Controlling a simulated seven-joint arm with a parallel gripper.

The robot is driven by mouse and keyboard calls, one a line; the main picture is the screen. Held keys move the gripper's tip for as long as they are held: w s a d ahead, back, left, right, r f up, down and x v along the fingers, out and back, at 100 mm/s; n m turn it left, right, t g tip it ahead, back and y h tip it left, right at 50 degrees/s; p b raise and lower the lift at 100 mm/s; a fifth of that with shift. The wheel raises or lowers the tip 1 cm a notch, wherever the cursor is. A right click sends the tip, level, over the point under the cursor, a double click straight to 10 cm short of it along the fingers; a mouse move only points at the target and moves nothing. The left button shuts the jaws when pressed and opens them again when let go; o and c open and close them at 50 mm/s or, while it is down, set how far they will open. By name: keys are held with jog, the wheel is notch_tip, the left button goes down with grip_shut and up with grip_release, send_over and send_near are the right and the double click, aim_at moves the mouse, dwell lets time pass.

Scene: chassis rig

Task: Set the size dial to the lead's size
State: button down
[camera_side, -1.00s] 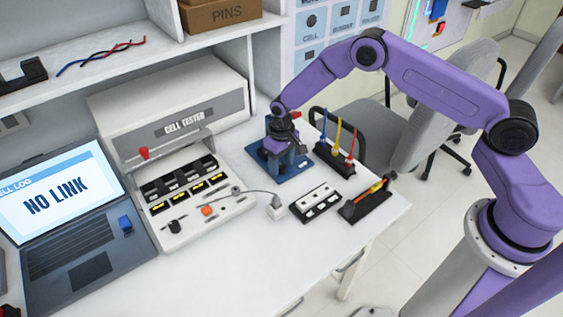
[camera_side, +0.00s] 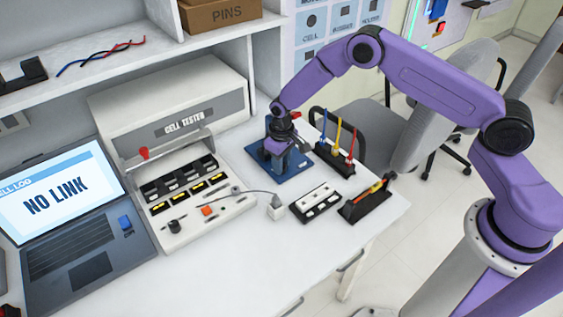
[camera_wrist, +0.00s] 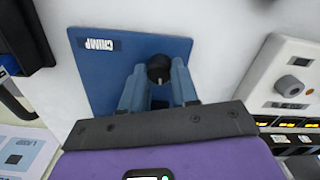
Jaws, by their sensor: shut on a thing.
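The crimp station is a blue plate marked CRIMP (camera_wrist: 105,72), and it also shows in the side view (camera_side: 290,177). The size dial (camera_wrist: 157,66) is a dark round knob with a pale pointer mark, standing over the plate. My gripper (camera_wrist: 157,72) is shut on it, one blue-grey finger at each side. In the side view my gripper (camera_side: 282,140) is low over the station and hides the dial. Blue, yellow and red leads (camera_side: 338,138) stand upright in a black rack behind it to the right. The dial's size markings cannot be read.
The cell tester (camera_side: 180,120) stands left of the station, with a knob and an orange button on its front panel. A white block (camera_side: 315,202) and a black holder with a red and yellow item (camera_side: 366,200) lie to the right. A laptop (camera_side: 70,200) reads NO LINK.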

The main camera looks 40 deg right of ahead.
jog(key=n, duration=0.4)
jog(key=shift+n, duration=1.6)
jog(key=c, duration=0.8)
grip_release()
jog(key=shift+c, duration=0.2)
notch_tip(320, 180, up, 17)
jog(key=shift+r, duration=0.2)
